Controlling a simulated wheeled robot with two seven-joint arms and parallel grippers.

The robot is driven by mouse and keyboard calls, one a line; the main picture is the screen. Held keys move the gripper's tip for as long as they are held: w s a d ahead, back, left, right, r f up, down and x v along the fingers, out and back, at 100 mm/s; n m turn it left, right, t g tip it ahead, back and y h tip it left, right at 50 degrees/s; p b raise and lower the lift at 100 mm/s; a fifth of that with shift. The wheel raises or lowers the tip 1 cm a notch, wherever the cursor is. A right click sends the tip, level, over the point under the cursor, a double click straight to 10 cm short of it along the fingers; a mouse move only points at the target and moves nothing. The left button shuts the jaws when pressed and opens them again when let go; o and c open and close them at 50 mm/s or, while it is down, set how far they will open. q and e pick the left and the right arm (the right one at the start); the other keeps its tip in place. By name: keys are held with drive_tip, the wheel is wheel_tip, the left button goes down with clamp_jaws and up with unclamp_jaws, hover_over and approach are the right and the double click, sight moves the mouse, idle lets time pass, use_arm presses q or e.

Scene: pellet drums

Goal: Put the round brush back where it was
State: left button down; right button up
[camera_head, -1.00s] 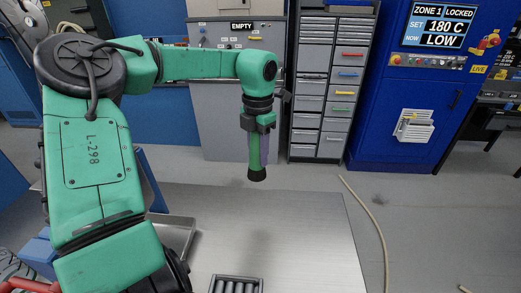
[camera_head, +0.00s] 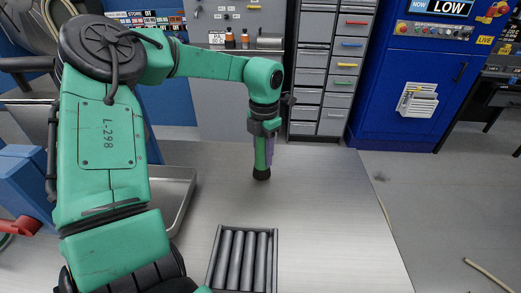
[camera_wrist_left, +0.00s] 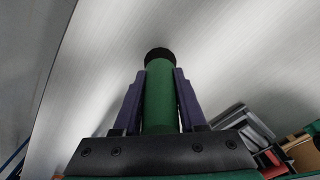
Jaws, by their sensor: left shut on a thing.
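The round brush (camera_head: 261,172) is a green cylinder with a black end, pointing down over the steel table (camera_head: 330,215). My left gripper (camera_head: 264,150) is shut on it, with purple fingers on either side. In the left wrist view the green brush (camera_wrist_left: 159,100) stands between the two purple fingers of my left gripper (camera_wrist_left: 160,78), its dark end beyond the tips. I cannot tell whether the black end touches the table. My right gripper is not in view.
A dark tray with several grey rollers (camera_head: 216,262) lies at the table's front. A shallow metal tray (camera_head: 184,205) is partly hidden behind my left arm. A drawer cabinet (camera_head: 331,60) and a blue machine (camera_head: 405,125) stand beyond the table. The table's right side is bare.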

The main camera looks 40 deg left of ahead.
use_arm(q)
drive_tip(key=shift+w+r, duration=0.1)
drive_tip(key=shift+c, duration=2.3)
unclamp_jaws()
drive_tip(key=shift+d, duration=0.1)
drive_tip(key=shift+r, duration=0.25)
wheel_tip(320, 180, up, 12)
drive_tip(key=p, duration=0.9)
drive_tip(key=shift+f, duration=0.2)
